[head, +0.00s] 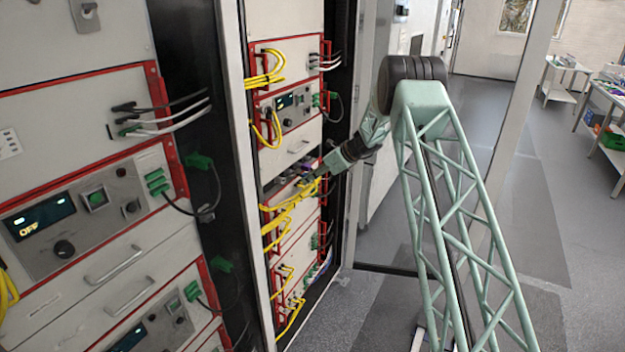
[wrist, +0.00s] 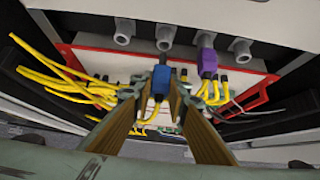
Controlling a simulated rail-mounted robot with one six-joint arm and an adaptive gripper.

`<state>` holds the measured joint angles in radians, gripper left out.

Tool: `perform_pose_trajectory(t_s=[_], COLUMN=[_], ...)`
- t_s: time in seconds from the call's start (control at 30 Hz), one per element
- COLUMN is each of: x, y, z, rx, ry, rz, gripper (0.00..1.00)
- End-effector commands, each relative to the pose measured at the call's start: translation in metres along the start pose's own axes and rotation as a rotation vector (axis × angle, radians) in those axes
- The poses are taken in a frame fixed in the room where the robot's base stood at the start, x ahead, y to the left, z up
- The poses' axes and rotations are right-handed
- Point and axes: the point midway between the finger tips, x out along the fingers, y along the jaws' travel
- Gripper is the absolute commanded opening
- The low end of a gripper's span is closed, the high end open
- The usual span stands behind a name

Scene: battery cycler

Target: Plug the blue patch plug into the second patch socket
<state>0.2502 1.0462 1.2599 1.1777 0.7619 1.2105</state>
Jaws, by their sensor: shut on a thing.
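A row of grey patch sockets runs along the top; the second socket from the left (wrist: 165,36) is just beyond the plug's narrow tip. The plug looks lined up with it, a small gap apart, though depth is hard to judge. In the head view my gripper (head: 326,168) reaches into the rack at the patch shelf; the blue plug cannot be made out there.
A purple plug (wrist: 207,63) sits in the third socket, close right of the blue one. The first socket (wrist: 123,31) and the fourth socket (wrist: 240,49) look empty. Yellow cables (wrist: 66,80) bunch at left. Red-framed cycler units fill the rack (head: 245,200); open floor lies right.

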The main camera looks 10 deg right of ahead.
Motion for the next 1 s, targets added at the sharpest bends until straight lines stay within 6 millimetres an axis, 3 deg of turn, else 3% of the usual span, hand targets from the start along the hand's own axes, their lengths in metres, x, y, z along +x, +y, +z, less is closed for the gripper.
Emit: perform_pose_trajectory(t_s=[1.0], x=[0.0074], y=[0.0003], z=[0.0063], rx=[0.000], ry=[0.000], rz=[0.000], gripper=[0.09])
